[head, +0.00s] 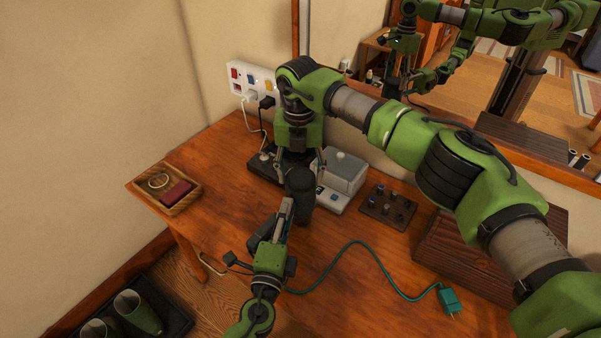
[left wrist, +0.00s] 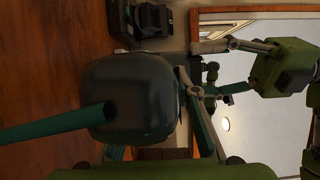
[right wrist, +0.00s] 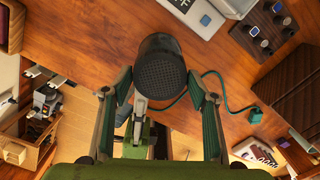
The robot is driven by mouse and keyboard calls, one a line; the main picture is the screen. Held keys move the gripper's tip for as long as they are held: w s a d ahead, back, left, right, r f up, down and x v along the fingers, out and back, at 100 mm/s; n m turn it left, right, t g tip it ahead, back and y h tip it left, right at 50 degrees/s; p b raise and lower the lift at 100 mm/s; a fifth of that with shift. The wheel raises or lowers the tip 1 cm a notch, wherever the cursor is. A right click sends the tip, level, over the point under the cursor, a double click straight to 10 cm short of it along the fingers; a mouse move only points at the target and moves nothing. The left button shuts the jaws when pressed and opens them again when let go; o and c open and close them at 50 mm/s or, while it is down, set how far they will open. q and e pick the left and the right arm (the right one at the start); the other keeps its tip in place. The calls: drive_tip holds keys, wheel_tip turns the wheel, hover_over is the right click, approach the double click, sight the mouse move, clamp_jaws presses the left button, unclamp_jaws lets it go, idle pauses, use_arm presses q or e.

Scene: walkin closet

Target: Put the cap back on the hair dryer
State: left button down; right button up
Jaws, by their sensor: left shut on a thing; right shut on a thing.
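The hair dryer (head: 300,200) is dark grey and stands above the tabletop. Its teal cord (head: 358,245) runs right to a plug (head: 448,300). My left gripper (head: 288,208) is shut on the dryer from below; the dryer's dark body (left wrist: 130,90) fills the left wrist view. My right gripper (head: 298,165) points down from above, shut on the cap (right wrist: 160,72), a dark round piece with a mesh face, its fingers on both sides in the right wrist view. The cap lines up with the dryer's upper end. I cannot tell whether it is seated, as the joint is hidden.
A wooden tray (head: 188,206) with a ring and a dark red box lies at the left. A grey-white box (head: 340,175) and a board with several knobs (head: 388,207) stand behind. A wooden chest (head: 455,245) is at the right. The front tabletop is clear except for the cord.

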use_arm(q)
drive_tip(key=shift+d+r, duration=0.1)
drive_tip(key=shift+r, duration=0.05)
use_arm(e)
drive_tip(key=o, duration=1.2)
drive_tip(key=shift+r, duration=2.35)
drive_tip(key=shift+c, duration=0.4)
